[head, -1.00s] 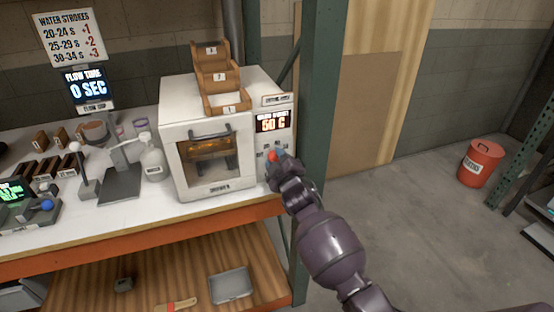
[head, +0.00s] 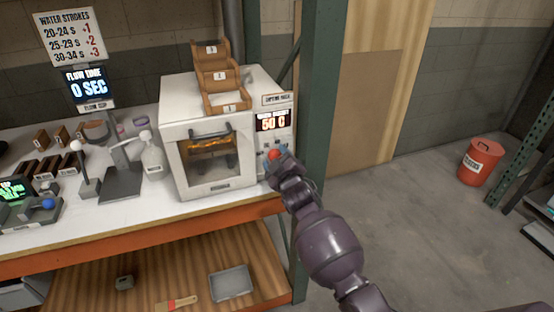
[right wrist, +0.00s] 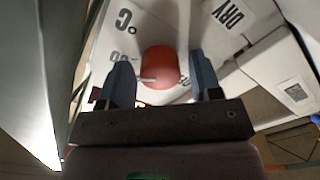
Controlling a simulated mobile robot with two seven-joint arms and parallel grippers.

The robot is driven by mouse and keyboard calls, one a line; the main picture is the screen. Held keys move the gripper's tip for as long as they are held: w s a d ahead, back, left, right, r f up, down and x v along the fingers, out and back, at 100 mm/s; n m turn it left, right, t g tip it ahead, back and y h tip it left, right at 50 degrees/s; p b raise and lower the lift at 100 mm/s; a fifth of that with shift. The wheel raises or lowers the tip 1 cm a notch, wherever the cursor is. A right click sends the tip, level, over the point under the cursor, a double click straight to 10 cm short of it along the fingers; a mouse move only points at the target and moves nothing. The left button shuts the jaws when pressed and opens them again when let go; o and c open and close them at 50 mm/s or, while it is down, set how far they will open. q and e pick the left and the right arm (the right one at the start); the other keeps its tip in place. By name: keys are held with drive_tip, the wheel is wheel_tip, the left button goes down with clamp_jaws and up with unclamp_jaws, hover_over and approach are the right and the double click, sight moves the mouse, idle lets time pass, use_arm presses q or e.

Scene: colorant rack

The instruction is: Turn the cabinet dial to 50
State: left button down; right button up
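The white cabinet (head: 180,120) stands on the bench, and its lit display (head: 273,121) appears to read 50 C. The red dial (head: 274,155) is on the front panel below the display, partly hidden by my right gripper (head: 279,163). In the right wrist view the dial (right wrist: 160,70) lies between the two blue-grey fingertips of my right gripper (right wrist: 163,80). The fingers are apart, with a narrow gap beside the dial on each side. A pale pointer mark on the dial points left in that view, near a partly hidden number. My left gripper is not in view.
A green post (head: 318,130) rises just right of the panel, close to my right arm. A red bucket (head: 481,165) is on the floor at right.

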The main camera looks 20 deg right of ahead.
drive_tip(key=shift+o, duration=0.4)
drive_tip(key=s, duration=1)
drive_tip(key=shift+s+d, duration=0.2)
drive_tip(key=shift+s, duration=0.2)
drive_tip(key=s+d+f+m+g, duration=0.3)
drive_tip(key=s+f, duration=0.6)
drive_tip(key=s, duration=0.4)
drive_tip(key=s+d+f+m+g, duration=0.3)
drive_tip(key=s+f, duration=0.6)
drive_tip(key=s, duration=0.5)
drive_tip(key=shift+s+d+f+m+h, duration=0.15)
drive_tip(key=shift+d+m+h, duration=0.35)
drive_tip(key=shift+m, duration=0.6)
